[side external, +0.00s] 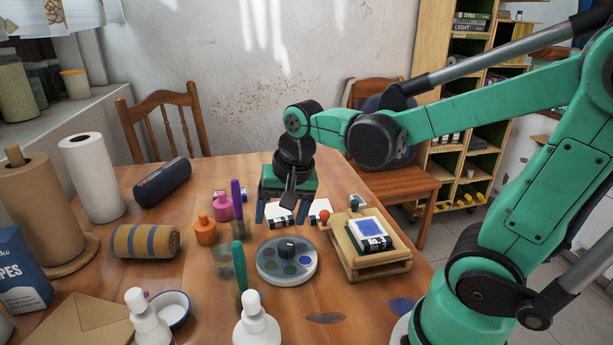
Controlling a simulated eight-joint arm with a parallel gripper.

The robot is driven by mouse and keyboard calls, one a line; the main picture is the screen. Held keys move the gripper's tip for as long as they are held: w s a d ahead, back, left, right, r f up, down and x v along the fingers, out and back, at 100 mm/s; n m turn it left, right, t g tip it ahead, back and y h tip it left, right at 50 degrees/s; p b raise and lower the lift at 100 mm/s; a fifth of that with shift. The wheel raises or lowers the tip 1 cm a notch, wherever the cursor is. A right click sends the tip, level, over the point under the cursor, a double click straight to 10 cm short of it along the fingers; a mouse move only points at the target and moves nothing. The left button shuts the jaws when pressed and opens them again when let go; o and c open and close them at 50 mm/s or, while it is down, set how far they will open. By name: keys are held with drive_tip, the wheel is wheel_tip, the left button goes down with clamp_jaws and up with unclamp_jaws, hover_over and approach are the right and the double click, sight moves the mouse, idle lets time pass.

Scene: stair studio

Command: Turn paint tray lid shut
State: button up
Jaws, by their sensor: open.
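I cannot tell how far the lid is turned. My gripper (281,218) is open, pointing down above and behind the tray, with its fingers apart and empty. The fingers appear not to touch the knob.
A wooden box (372,262) with a blue-topped block stands just right of the tray. A teal-handled tool (239,262) stands close on the left, with orange (205,231) and pink (223,207) bottles behind it. White bottles (257,325) stand in front. The table's right edge is near.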

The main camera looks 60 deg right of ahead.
sight(286, 244)
drive_tip(key=f+m, duration=0.1)
drive_tip(key=m, duration=0.1)
drive_tip(key=d+f+m+g, duration=0.1)
drive_tip(key=m, duration=0.1)
drive_tip(key=w+d+m+g, duration=0.1)
drive_tip(key=m, duration=0.1)
drive_tip(key=shift+w+d+f, duration=0.1)
drive_tip(key=shift+d+f, duration=0.1)
drive_tip(key=shift+f, duration=0.2)
drive_tip(key=shift+d+f+m+g, duration=0.15)
drive_tip(key=shift+f+m+g, duration=0.25)
drive_tip(key=shift+m, duration=0.2)
drive_tip(key=shift+w+f, duration=0.1)
drive_tip(key=shift+f, duration=2.55)
drive_tip(key=shift+c, duration=0.2)
clamp_jaws()
